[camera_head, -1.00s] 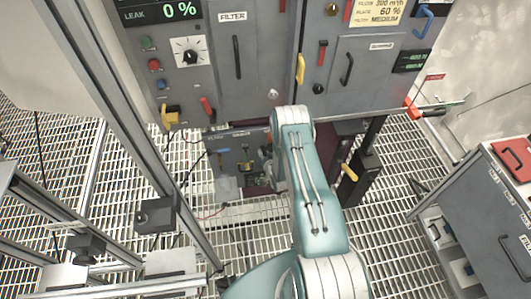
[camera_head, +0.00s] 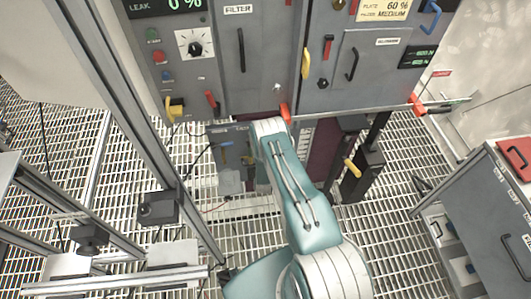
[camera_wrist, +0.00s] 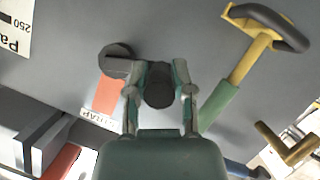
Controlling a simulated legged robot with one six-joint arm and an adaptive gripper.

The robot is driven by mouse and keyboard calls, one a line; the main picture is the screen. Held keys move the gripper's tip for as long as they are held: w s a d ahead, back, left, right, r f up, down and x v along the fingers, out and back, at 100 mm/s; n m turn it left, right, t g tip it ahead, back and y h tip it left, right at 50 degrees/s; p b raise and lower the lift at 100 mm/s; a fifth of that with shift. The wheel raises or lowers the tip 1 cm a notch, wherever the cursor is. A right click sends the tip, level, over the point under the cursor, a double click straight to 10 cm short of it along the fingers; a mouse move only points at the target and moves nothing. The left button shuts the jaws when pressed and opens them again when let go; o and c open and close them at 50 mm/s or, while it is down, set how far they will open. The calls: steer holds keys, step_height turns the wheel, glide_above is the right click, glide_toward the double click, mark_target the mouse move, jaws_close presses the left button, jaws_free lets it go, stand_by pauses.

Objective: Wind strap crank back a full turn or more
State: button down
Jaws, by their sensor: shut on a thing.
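In the wrist view, my gripper (camera_wrist: 160,92) has its two fingers on either side of a dark round grip (camera_wrist: 158,85) and is shut on it. The grip stands close to a dark round hub (camera_wrist: 115,60) on the grey panel. An orange piece (camera_wrist: 107,96) lies below the hub, above a partly covered white label (camera_wrist: 96,119) that seems to read STRAP. How the grip joins the hub is partly hidden by my fingers. In the head view, my arm hides the gripper and the crank.
A yellow handle with a black grip (camera_wrist: 265,30) and a green sleeve (camera_wrist: 219,106) rises close to my right finger. A brass-coloured handle (camera_wrist: 285,146) is lower right. In the head view, a bar with red ends (camera_head: 417,104) runs along the cabinet's lower edge. The grating floor (camera_head: 400,240) is open at right.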

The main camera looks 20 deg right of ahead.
steer(key=shift+d+f+n+h, duration=0.15)
steer(key=shift+f+n+h, duration=0.45)
steer(key=shift+n, duration=0.4)
steer(key=shift+s+d+f+n+t+h, duration=0.15)
steer(key=shift+d+f+n+h, duration=0.15)
steer(key=shift+n, duration=0.4)
steer(key=shift+d+f+n+t+h, duration=0.15)
steer(key=shift+f+n+h, duration=0.15)
steer(key=shift+n, duration=0.4)
steer(key=shift+c, duration=2.4)
jaws_free()
